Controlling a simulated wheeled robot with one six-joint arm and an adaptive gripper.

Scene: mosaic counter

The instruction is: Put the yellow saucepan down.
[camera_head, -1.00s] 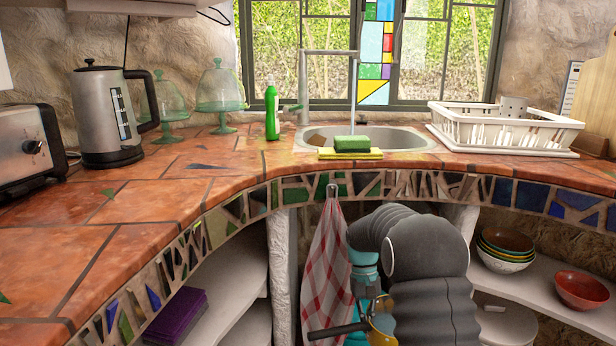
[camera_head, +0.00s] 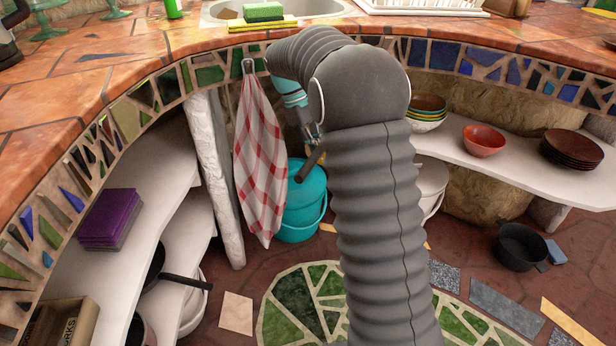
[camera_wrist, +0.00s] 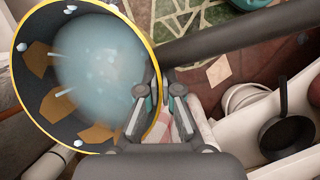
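The yellow saucepan (camera_wrist: 30,125) fills the left of the wrist view, with a yellow rim, dark inside, brown pieces and white bits, and a pale bluish haze. Its long dark handle (camera_wrist: 235,36) runs to the upper right. My gripper (camera_wrist: 163,92) is closed at the rim beside the handle base, one finger on each side. In the head view my gripper (camera_head: 312,138) is mostly behind my arm, below the counter's front edge. The dark handle (camera_head: 308,165) shows there; the pan's body is hidden behind my arm.
The counter (camera_head: 130,85) carries a green sponge (camera_head: 263,12) near the sink. A checked towel (camera_head: 260,160) hangs left of my arm, beside a turquoise bucket (camera_head: 303,200). The shelf at right holds bowls (camera_head: 484,140) and plates (camera_head: 571,149). A dark pot (camera_head: 521,246) stands on the floor.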

